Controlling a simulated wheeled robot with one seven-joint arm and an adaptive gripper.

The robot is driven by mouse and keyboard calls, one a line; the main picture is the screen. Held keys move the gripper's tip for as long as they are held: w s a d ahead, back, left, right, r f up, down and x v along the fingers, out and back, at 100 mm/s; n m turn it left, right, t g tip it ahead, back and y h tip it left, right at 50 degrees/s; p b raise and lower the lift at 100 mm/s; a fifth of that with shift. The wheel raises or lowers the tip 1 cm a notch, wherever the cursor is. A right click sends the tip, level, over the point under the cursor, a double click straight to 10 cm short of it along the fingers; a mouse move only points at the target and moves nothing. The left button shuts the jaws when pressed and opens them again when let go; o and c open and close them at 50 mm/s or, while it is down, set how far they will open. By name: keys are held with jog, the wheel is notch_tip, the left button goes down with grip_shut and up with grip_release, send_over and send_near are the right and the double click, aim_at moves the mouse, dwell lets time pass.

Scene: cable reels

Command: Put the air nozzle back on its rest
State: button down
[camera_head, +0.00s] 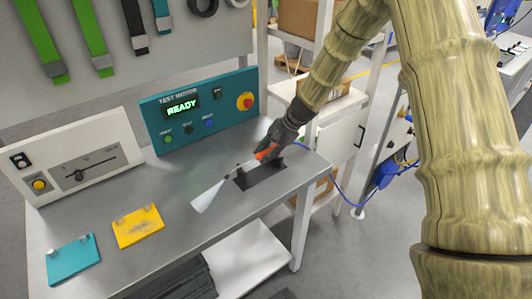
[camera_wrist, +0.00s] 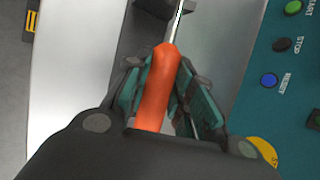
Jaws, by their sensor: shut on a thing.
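The air nozzle (camera_head: 267,152) has an orange body and a thin metal tube pointing down-left in the head view. A pale cone shape (camera_head: 208,196) spreads from the tube's end. My gripper (camera_head: 268,147) is shut on the orange body, at the right end of the bench. In the wrist view the orange body (camera_wrist: 156,95) lies between the two fingers of my gripper (camera_wrist: 160,75), with the tube running out toward the top. A dark rest (camera_head: 262,178) sits on the bench just under the nozzle, partly hidden by it. I cannot tell whether they touch.
The grey bench (camera_head: 180,215) carries a teal test-motor panel (camera_head: 200,108) reading READY, a white control box (camera_head: 80,160), and a yellow plate (camera_head: 138,227) and teal plate (camera_head: 73,259). A blue hose (camera_head: 335,185) hangs off the right edge.

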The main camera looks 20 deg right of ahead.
jog(key=shift+f+b, duration=0.55)
jog(key=shift+f, duration=0.5)
dwell(0.4)
jog(key=c, duration=0.6)
grip_release()
jog(key=shift+d+r, duration=0.1)
jog(key=shift+r, duration=0.05)
jog(key=p+v, duration=0.5)
jog(key=v, duration=0.2)
jog(key=shift+s+d+r, duration=0.15)
jog(key=shift+r, duration=0.15)
dwell(0.7)
dwell(0.4)
